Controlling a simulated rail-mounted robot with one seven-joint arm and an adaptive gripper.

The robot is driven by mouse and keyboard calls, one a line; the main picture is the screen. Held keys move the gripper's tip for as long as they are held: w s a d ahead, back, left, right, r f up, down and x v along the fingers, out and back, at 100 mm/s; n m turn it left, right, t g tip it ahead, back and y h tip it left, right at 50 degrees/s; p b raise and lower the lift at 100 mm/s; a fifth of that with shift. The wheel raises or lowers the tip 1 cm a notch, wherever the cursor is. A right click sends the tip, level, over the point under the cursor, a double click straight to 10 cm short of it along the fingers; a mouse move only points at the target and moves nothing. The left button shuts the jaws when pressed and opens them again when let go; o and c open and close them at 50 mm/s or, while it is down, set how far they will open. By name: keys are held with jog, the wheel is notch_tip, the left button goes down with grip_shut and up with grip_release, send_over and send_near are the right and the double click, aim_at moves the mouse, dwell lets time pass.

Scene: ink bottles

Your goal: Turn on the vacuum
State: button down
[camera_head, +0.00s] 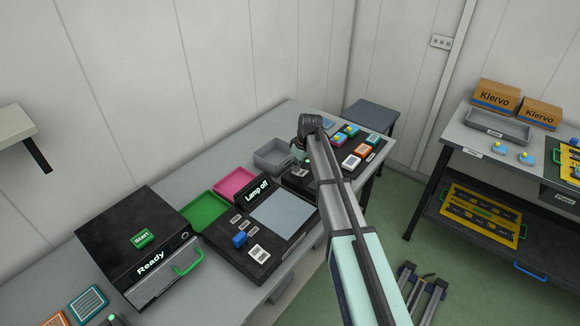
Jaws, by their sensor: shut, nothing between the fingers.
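My arm reaches from the lower right to the far part of the grey bench. My gripper (299,152) is shut and empty, pointing down beside the near left corner of a dark panel (324,186). It is small and partly covered by my arm, so I cannot tell whether it touches anything. No thing marked as a vacuum or its switch can be read here. The dark panel holds several coloured square blocks, among them an orange one (361,150) and a white-topped one (351,162). A small green spot (308,161) shows next to my gripper.
On the bench stand a black box (120,226) reading "Ready" with a green Start button (142,238), a "Lamp off" station (215,237), a green tray (204,212), a pink tray (235,182) and a grey bin (275,157). A side table (462,137) with boxes stands right.

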aim_at(301, 172)
jog(key=shift+s+d, duration=0.1)
jog(key=shift+d, duration=0.2)
jog(key=shift+s+d+r, duration=0.2)
jog(key=shift+s+d, duration=0.25)
jog(key=shift+d, duration=0.05)
jog(key=shift+r, duration=0.1)
notch_tip(301, 172, up, 4)
jog(key=shift+r+p, duration=0.2)
jog(key=shift+p, duration=0.95)
jog(key=shift+r+b, duration=0.4)
jog(key=shift+b, duration=0.25)
notch_tip(301, 172, up, 9)
jog(key=b, duration=0.2)
jog(key=shift+f, duration=0.2)
